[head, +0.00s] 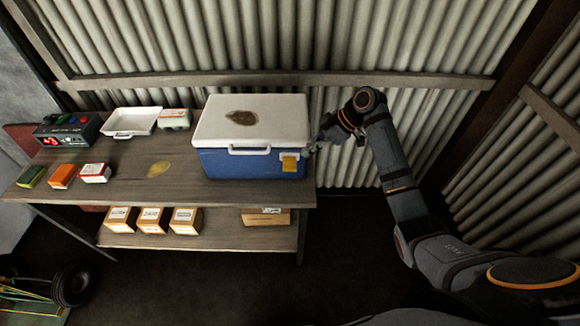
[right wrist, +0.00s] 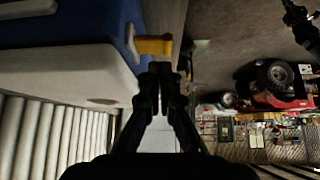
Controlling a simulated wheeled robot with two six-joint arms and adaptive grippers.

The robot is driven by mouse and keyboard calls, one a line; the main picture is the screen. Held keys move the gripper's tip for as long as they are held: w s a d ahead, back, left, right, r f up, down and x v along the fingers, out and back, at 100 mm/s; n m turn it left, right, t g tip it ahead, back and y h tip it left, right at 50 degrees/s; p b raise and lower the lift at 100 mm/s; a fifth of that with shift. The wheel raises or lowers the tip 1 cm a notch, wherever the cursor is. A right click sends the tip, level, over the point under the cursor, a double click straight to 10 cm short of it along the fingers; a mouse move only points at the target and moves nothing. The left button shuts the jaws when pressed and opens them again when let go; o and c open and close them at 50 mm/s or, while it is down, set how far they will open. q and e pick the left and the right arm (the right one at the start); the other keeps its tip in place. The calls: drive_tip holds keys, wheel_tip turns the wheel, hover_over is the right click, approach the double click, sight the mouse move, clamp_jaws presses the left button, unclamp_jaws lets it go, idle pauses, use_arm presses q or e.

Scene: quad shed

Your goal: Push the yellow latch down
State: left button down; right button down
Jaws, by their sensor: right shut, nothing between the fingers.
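The blue cooler (head: 235,165) with a white lid (head: 215,125) stands on the right end of the wooden bench. The lid lies closed on the body. The yellow latch (head: 289,162) is on the cooler's front, near the right corner. In the right wrist view, the latch (right wrist: 154,45) sticks out from the front face near the lid seam. My right gripper (head: 314,146) is just right of the cooler's front right corner, close to the latch. Its fingertips (right wrist: 160,72) are shut and empty, with a small gap to the latch. My left gripper is not in view.
A white tray (head: 131,121), a dark device with red digits (head: 68,131) and small boxes stand left on the bench (head: 130,185). Cartons (head: 152,220) sit on the lower shelf. A corrugated wall (head: 250,45) rises behind. Open floor lies in front.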

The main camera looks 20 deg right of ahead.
sight(295, 166)
drive_tip(key=b+x, duration=0.3)
drive_tip(key=x, duration=0.2)
drive_tip(key=shift+f+b, duration=0.1)
drive_tip(key=shift+b, duration=0.25)
drive_tip(key=shift+a+f+b, duration=0.25)
drive_tip(key=shift+a+b, duration=0.05)
wheel_tip(295, 166, down, 2)
drive_tip(key=shift+b, duration=0.5)
drive_tip(key=shift+d+r+p, duration=0.3)
drive_tip(key=shift+r+p, duration=0.05)
drive_tip(key=shift+p, duration=0.1)
drive_tip(key=shift+s+d+r+p, duration=0.15)
drive_tip(key=shift+s+d+p, duration=0.1)
drive_tip(key=shift+d+p, duration=0.25)
drive_tip(key=shift+s+d+r+p, duration=0.15)
drive_tip(key=shift+s+d+p, duration=0.15)
drive_tip(key=shift+d, duration=0.4)
drive_tip(key=shift+w, duration=0.1)
